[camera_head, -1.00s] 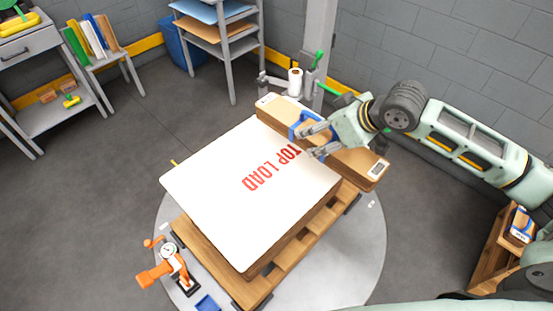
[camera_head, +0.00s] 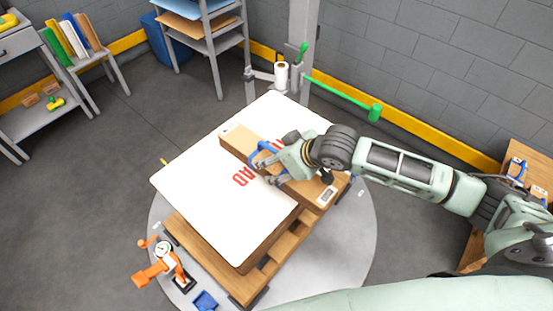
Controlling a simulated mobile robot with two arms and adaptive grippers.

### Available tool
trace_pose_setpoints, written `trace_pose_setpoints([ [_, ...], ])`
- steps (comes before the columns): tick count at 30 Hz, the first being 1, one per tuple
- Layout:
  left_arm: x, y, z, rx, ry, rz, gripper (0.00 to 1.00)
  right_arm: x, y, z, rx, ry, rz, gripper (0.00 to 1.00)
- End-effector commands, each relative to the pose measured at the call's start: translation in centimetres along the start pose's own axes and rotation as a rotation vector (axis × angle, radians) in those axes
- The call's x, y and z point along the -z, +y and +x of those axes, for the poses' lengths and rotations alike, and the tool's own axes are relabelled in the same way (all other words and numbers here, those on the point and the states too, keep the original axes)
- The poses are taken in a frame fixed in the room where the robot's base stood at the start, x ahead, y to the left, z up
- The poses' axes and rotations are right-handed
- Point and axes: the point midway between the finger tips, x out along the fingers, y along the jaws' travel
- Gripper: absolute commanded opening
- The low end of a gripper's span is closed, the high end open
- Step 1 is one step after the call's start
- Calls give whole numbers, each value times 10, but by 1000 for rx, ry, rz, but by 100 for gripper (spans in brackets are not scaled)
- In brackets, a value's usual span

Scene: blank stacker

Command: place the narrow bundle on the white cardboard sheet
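The narrow bundle (camera_head: 237,144) is a long brown cardboard stack with a blue band and a white label at each end. It lies lengthwise over the white cardboard sheet (camera_head: 205,185), covering part of its red lettering. My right gripper (camera_head: 266,167) is at the bundle's blue band, its fingers around the band area, and holds it. I cannot tell whether the bundle touches the sheet or is slightly above it. The sheet tops a stack on a wooden pallet. My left gripper is not in view.
The wooden pallet (camera_head: 213,254) stands on a round grey turntable (camera_head: 335,252). An orange clamp-like device with a gauge (camera_head: 160,268) is at its front left. A post with a green arm (camera_head: 340,97) and a white roll (camera_head: 281,75) stand behind. A wooden rack (camera_head: 528,160) is at right.

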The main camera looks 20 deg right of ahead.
Motion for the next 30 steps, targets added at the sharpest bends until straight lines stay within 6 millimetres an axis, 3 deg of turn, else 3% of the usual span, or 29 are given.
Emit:
trace_pose_setpoints([
  [5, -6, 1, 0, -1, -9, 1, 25, 0, 0, 1, 0, 1, 0, 30],
  [6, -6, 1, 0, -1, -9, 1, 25, -1, 0, 1, 0, 0, 0, 66],
  [11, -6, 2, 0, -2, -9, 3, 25, -1, 0, 1, 0, 0, 0, 80],
  [23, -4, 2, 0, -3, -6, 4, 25, 1, 0, -3, 0, 1, 0, 81],
  [30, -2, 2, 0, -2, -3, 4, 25, 0, 1, -42, -2, 1, -3, 81],
])
